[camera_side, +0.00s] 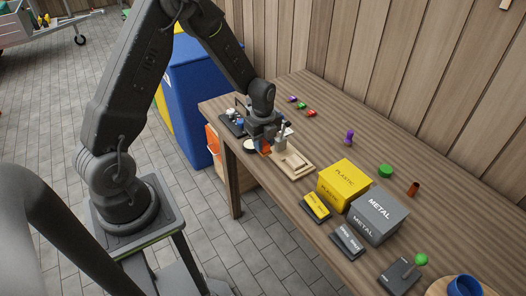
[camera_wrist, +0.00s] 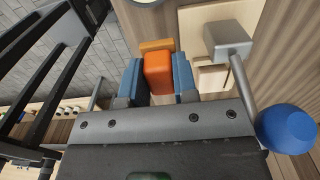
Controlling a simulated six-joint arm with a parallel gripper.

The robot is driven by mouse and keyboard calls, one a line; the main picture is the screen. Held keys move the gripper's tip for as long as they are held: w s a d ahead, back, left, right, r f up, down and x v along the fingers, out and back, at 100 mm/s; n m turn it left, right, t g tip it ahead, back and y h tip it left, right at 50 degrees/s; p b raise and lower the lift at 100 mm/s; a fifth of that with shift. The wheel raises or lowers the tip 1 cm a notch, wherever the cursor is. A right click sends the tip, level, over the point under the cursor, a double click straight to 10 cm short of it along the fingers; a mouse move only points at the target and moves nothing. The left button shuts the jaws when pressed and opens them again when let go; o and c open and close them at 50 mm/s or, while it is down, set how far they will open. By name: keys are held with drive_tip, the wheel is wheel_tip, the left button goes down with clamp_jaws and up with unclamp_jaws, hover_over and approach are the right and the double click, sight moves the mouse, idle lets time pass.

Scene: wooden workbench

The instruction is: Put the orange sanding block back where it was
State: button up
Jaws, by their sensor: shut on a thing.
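My gripper (camera_side: 264,143) is low over the near edge of the workbench, at the left part of the bench. In the wrist view its two blue fingertips (camera_wrist: 158,82) are shut on the orange sanding block (camera_wrist: 158,72), one on each side. The orange block also shows in the side view (camera_side: 264,150), partly hidden by the gripper. A lighter orange-brown face shows just beyond it. A pale wooden board (camera_side: 299,166) lies on the bench right beside the gripper. I cannot tell whether the block touches the bench.
A grey rod with a blue ball (camera_wrist: 286,129) stands close to the right of my gripper. A yellow PLASTIC box (camera_side: 345,182) and a grey METAL box (camera_side: 379,215) stand to the right. Small coloured pieces lie behind. The bench middle behind the board is mostly clear.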

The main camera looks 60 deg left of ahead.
drive_tip(key=shift+f, duration=2)
drive_tip(key=o, duration=0.8)
drive_tip(key=shift+f, duration=0.1)
